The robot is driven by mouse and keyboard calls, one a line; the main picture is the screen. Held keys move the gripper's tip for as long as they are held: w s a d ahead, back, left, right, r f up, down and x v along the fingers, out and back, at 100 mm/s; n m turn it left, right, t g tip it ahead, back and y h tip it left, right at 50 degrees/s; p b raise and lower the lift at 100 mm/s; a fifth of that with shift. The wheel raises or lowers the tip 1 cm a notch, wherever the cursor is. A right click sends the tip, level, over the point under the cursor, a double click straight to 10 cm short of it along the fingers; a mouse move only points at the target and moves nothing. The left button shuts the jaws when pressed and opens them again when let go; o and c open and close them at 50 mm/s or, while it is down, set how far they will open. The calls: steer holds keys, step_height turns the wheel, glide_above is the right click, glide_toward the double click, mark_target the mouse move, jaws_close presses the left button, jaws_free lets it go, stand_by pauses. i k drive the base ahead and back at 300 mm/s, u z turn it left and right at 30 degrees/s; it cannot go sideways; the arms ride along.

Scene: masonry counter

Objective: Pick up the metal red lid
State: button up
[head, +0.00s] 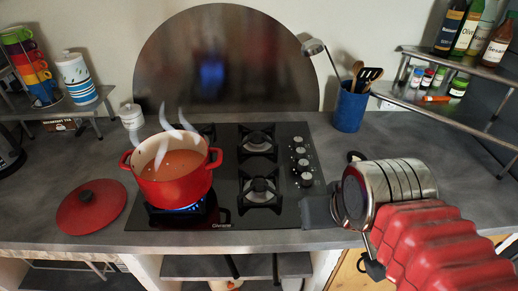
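The red lid (106,213) lies flat on the grey counter at the left, with its dark knob facing up. It is just left of the hob, near the counter's front edge. My gripper (320,212) is at the right of the head view, over the hob's right edge and far from the lid. Its dark grey end points left, and its fingers are not clear enough to tell open from shut. I see nothing held in it.
A red pot (174,184) of steaming soup stands on a lit blue flame, between my gripper and the lid. The black hob (229,210) has other burners free. A blue utensil holder (350,109) stands behind. The counter (45,185) around the lid is clear.

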mark_target(92, 206)
steer(key=k, duration=0.5)
steer(key=u, duration=1.35)
steer(key=i, duration=0.4)
steer(key=u, duration=0.2)
steer(key=k, duration=0.1)
